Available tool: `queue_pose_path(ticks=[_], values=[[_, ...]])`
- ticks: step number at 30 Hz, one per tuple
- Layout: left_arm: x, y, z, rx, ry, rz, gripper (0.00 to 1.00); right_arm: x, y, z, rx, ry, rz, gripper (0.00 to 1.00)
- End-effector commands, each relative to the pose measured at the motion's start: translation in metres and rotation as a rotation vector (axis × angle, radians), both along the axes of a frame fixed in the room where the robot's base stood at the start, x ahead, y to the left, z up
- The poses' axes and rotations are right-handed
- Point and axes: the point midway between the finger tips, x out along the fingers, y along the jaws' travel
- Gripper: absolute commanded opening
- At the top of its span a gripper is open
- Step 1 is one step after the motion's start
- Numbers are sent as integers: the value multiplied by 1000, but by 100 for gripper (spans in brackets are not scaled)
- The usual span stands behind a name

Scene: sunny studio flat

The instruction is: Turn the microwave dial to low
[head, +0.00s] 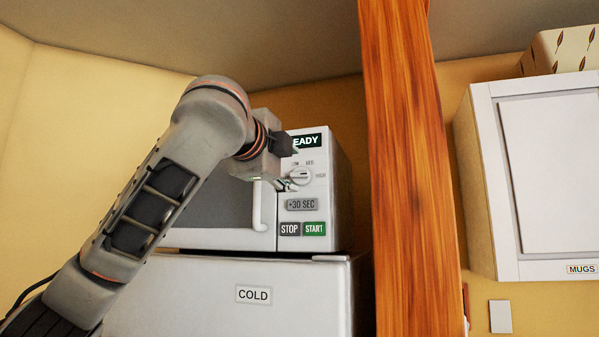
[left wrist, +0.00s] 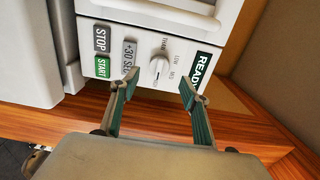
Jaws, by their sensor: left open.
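The white microwave (head: 340,200) stands on a white cabinet or fridge marked COLD. Its round white dial (head: 301,175) is on the right-hand control panel, below the READY display and above the +30 SEC button. MED and HIGH marks show around it; the dial's ridge seems to point to the HIGH side. My right gripper is not in view.
The microwave's door handle (head: 264,207) is just left of the panel. STOP (head: 289,229) and START (head: 314,229) buttons sit below. A wooden post (head: 410,170) stands close on the right, with a MUGS cupboard (head: 550,170) beyond it.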

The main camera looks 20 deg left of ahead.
Motion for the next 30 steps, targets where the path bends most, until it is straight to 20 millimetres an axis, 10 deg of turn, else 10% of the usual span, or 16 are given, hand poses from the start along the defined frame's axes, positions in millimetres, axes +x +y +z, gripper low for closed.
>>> queue_pose_path(ticks=[9,21,26,30], values=[[46,-2,1,0,3,1,46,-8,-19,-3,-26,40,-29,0],[55,-2,-1,1,0,0,46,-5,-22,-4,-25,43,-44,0],[55,-2,-1,1,0,0,10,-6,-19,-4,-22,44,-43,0],[55,-2,-1,0,0,0,7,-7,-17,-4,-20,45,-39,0]])
